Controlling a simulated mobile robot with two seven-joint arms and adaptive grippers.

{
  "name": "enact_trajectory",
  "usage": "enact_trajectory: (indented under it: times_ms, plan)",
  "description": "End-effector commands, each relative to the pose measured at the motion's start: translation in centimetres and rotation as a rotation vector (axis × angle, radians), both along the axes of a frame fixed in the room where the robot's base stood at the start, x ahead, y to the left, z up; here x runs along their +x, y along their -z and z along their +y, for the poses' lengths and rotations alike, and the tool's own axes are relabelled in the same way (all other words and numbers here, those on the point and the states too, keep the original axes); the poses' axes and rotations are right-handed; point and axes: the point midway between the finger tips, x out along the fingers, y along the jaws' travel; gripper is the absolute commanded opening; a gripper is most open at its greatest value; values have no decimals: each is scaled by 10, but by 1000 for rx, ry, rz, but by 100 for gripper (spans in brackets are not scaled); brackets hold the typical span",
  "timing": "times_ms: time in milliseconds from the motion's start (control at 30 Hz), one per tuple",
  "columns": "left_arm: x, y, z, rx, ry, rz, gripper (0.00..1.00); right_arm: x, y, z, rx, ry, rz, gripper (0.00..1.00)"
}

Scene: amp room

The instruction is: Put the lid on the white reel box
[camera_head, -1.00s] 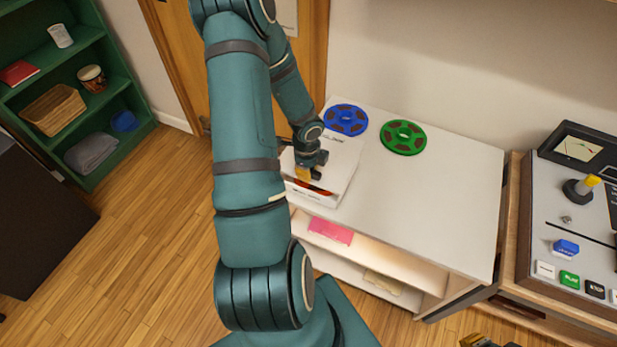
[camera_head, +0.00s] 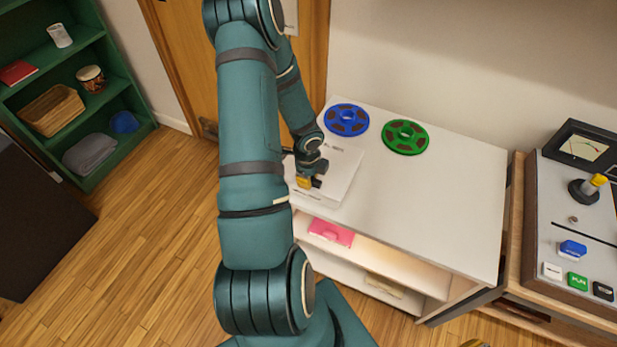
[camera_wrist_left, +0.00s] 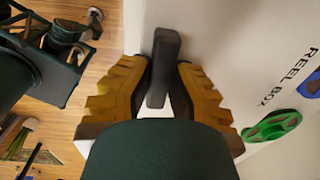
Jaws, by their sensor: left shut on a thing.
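The white lid (camera_head: 341,170) lies over the white reel box at the left end of the white cabinet top. It looks about flat, and it hides the reel inside. The box walls hardly show, so I cannot tell if the edges fit all round. My left gripper (camera_head: 306,183) is at the lid's near left part. In the left wrist view its yellow fingers (camera_wrist_left: 163,75) are on either side of a dark grip piece (camera_wrist_left: 165,50), in front of a white face lettered "REEL BOX" (camera_wrist_left: 290,76). Only a sliver of my right gripper (camera_head: 476,344) shows at the bottom edge.
A blue reel (camera_head: 347,119) and a green reel (camera_head: 405,136) lie behind the lid on the cabinet top (camera_head: 430,200). The cabinet top's right part is clear. A tape machine (camera_head: 575,220) stands at the right. Green shelves (camera_head: 130,88) stand at the far left.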

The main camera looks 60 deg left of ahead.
Motion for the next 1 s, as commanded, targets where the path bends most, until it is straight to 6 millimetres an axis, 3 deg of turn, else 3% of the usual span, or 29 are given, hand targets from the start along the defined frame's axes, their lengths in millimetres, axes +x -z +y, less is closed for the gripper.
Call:
enact_trajectory:
  times_ms: [33, 67, 100, 400, 567, 1000]
  plan:
    - [0, -1, 0, 0, 0, 0, 26, 0, -1, 0, 0, 0, 0, 0]
    - [0, -1, 0, 0, 0, 0, 37, 0, -1, 0, 0, 0, 0, 0]
    - [0, -1, 0, 0, 0, 0, 40, 0, -1, 0, 0, 0, 0, 0]
    - [0, -2, 0, 0, 0, 0, 40, 0, -2, 0, 0, 0, -1, 0]
    - [0, -13, 0, 0, -2, -1, 40, 3, -11, 0, -2, 5, -7, 0]
    - [-4, -104, -1, 2, -3, -2, 40, 6, -52, -3, 2, 11, -17, 0]
